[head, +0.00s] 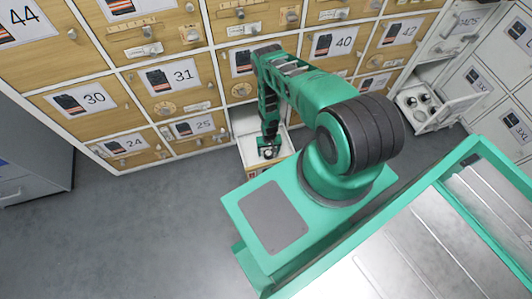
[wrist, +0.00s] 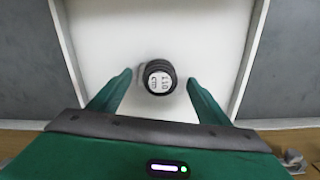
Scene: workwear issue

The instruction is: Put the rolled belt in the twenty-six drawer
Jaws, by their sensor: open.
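The rolled belt (wrist: 160,70) is a black roll with a white printed label on top. In the wrist view it is inside a pulled-out, white-lined drawer (wrist: 215,35), apparently on its floor. My gripper (head: 268,150) is over this drawer in the head view. In the wrist view its two green fingers are spread, one on each side of the belt, with a gap visible on the right. The drawer (head: 245,122) is in the bottom row, right of the drawer marked 25 (head: 203,124). Its own number cannot be read, and my arm covers part of it.
A wall of numbered wooden drawers (head: 85,97) stands behind. At right another low white drawer (head: 447,113) is open with several dark rolls in it. A green-framed table (head: 478,148) is at lower right. A grey cabinet (head: 30,150) stands at left. The grey floor between is clear.

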